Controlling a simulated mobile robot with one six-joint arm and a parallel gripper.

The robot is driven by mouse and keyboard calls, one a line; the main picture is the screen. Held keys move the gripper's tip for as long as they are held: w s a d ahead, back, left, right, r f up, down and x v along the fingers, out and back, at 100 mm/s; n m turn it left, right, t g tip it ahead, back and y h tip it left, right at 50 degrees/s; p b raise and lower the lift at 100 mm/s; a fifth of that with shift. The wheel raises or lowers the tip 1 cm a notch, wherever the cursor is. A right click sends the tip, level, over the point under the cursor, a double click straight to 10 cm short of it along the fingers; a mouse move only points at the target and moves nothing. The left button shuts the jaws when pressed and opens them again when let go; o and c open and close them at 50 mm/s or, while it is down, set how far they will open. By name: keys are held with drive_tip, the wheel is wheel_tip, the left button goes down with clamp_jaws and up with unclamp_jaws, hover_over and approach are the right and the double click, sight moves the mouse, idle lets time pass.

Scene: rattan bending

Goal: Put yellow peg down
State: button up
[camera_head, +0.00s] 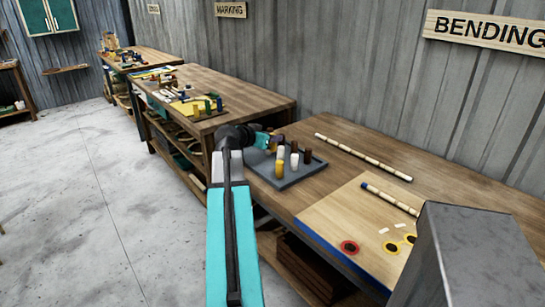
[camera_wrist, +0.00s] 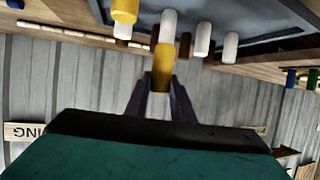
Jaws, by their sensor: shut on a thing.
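My gripper (camera_head: 276,142) is at the far left corner of the grey tray (camera_head: 312,171) on the bench. In the wrist view my gripper (camera_wrist: 161,88) is shut on a yellow peg (camera_wrist: 162,66), and its fingers pinch one end. The peg's other end points toward the tray (camera_wrist: 258,22); I cannot tell whether it touches it. In the head view the held peg is mostly hidden by the gripper. Another yellow peg (camera_head: 279,169) stands in the tray, with white pegs (camera_head: 294,161) and brown pegs (camera_head: 308,156) close by.
A long jointed rattan rod (camera_head: 362,157) lies behind the tray. A grey metal box (camera_head: 475,255) blocks the lower right. The neighbouring bench (camera_head: 215,85) holds more pegs.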

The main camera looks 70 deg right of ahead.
sight(272, 150)
drive_tip(key=shift+f, duration=2.05)
drive_tip(key=shift+f+p, duration=0.4)
drive_tip(key=shift+f, duration=1.5)
drive_tip(key=shift+f, duration=0.15)
drive_tip(key=o, duration=0.7)
drive_tip(key=shift+o, duration=0.2)
drive_tip(key=shift+r, duration=0.2)
drive_tip(key=b+v, duration=0.1)
drive_tip(key=v, duration=1.1)
drive_tip(key=shift+b, duration=0.3)
